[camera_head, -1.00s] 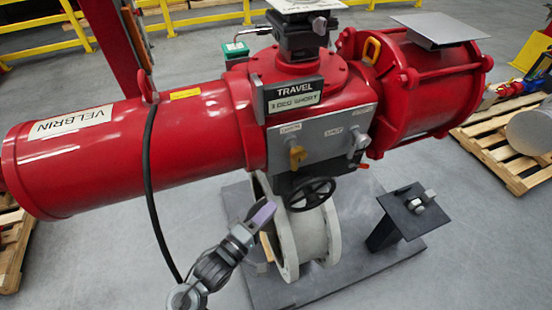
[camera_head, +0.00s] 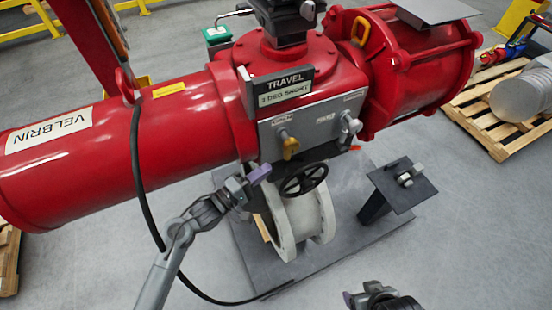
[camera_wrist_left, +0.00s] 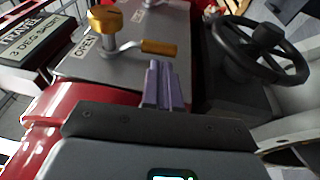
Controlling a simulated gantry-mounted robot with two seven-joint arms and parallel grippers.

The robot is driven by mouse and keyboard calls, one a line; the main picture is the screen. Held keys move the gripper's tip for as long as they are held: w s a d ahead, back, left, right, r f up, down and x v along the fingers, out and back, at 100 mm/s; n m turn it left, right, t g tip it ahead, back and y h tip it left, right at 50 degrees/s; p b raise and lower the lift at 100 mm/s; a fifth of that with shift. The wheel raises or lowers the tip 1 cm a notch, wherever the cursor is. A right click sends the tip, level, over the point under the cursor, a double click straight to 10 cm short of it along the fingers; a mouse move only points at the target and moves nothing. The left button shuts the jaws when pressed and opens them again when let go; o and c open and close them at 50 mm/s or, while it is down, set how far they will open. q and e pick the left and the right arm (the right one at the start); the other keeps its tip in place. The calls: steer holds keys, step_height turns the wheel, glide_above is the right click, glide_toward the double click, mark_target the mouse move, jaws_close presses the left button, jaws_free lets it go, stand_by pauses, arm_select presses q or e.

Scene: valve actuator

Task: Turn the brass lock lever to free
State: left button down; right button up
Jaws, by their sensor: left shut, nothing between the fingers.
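The brass lever (camera_head: 290,147) is on the left of the grey panel on the red actuator, below the TRAVEL plate. In the left wrist view its brass cap (camera_wrist_left: 105,18) stands beside an OPEN label, and a bent silver arm leads to a brass grip (camera_wrist_left: 158,46). My left gripper (camera_head: 260,174) is below and left of the lever. Its purple fingers (camera_wrist_left: 165,85) are shut and empty, with their tips just short of the grip; contact cannot be seen. My right gripper (camera_head: 358,297) is at the bottom edge, partly cut off; its jaw state is unclear.
A silver lever (camera_head: 350,126) is at the panel's right. A black handwheel (camera_head: 304,180) is below the panel, close to my left gripper; it also shows in the left wrist view (camera_wrist_left: 260,50). A black stand (camera_head: 402,188) is at right.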

arm_select(q)
steer(key=shift+p+x, duration=0.5)
steer(key=shift+x, duration=2.1)
steer(key=shift+a, duration=0.1)
